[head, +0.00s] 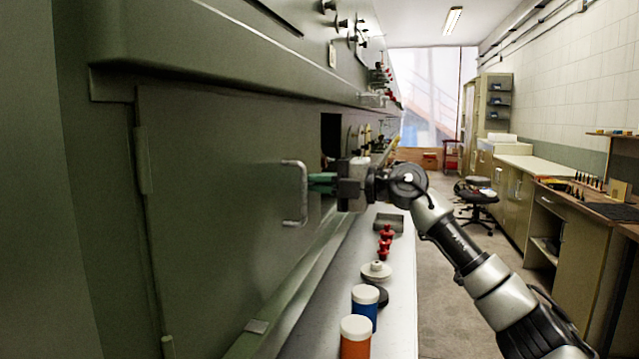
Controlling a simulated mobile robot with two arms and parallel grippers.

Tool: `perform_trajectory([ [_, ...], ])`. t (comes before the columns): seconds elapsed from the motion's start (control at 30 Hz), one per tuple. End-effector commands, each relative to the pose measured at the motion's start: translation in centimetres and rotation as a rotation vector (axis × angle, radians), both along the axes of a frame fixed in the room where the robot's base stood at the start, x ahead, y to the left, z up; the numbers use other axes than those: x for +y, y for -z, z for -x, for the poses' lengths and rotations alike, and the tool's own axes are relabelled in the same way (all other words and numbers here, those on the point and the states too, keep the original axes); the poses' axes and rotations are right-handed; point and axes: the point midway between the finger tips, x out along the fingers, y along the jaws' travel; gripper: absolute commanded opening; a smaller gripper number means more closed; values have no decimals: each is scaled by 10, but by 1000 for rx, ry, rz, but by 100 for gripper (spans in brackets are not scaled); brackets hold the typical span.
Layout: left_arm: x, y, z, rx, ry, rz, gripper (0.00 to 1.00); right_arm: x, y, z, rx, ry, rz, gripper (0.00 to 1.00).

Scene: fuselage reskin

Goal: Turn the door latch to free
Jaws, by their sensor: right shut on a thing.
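A green door (225,190) fills the left of the head view, with hinges on its left edge and a pale bar handle (303,193) near its right side. My right gripper (322,182) is at the door's right edge, just right of the handle, pointing left. Its greenish fingers are shut at the spot where the door latch would be. The latch itself is hidden by the fingers, so I cannot see its angle. The door looks closed. My left gripper is out of view.
A ledge below the door carries an orange jar (355,340), a blue jar (365,308), a pale round piece (376,271), red knobs (385,240) and a grey tray (389,222). A stool (477,197) stands in the aisle; workbenches line the right wall.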

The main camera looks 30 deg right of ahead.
Motion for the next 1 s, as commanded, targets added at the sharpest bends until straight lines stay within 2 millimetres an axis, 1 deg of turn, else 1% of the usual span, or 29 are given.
perform_trajectory([
  [0.27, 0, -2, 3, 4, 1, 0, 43, 0, 0, 0, -13, -1, 18, 0],
  [0.47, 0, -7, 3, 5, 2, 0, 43, 0, -1, 0, -71, -1, 86, 0],
  [0.73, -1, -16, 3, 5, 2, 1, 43, 0, 0, 0, -215, -2, 257, 0],
  [1.0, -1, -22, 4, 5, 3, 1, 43, 1, 1, 0, -383, -2, 453, 0],
])
